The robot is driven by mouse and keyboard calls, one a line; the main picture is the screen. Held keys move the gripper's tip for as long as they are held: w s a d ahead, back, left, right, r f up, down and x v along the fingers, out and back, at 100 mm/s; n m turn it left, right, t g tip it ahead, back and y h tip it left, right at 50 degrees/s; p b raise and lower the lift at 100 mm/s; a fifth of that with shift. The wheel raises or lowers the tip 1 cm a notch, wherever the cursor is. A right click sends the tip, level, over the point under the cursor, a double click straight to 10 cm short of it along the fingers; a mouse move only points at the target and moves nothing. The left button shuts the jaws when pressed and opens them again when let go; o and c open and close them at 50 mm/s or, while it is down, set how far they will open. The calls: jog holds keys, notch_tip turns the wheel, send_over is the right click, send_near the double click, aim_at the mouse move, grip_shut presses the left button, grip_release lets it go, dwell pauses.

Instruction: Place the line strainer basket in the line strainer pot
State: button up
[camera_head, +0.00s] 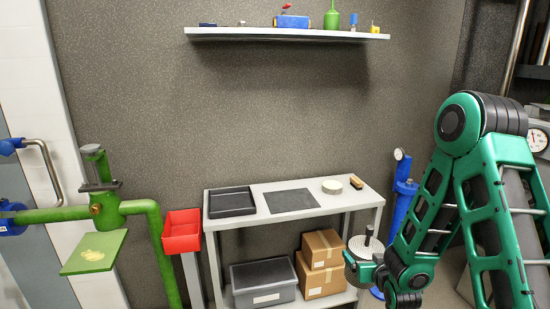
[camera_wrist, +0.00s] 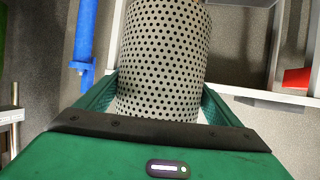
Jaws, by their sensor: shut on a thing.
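The line strainer basket (camera_wrist: 160,60) is a grey perforated metal cylinder. In the wrist view it stands between the two green fingers of my gripper (camera_wrist: 157,95), which is shut on it. Its far end runs out of the top of that view. In the head view the basket (camera_head: 362,247) shows at the lower right with a dark upright handle on top, held by my gripper (camera_head: 363,270). I cannot tell for certain which fitting is the line strainer pot. Green pipework (camera_head: 105,208) with a grey-topped upright stands at the left, apart from the basket.
A white bench (camera_head: 335,203) holds a black tray (camera_head: 232,201), a dark mat (camera_head: 291,200) and a pale ring (camera_head: 332,186). A red bin (camera_head: 181,232) stands left of it. A blue upright fitting (camera_head: 398,215) with a gauge is behind my arm. A wall shelf (camera_head: 285,34) is above.

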jog(key=shift+v, duration=1.2)
jog(key=shift+d+r, duration=0.1)
jog(key=shift+r, duration=0.1)
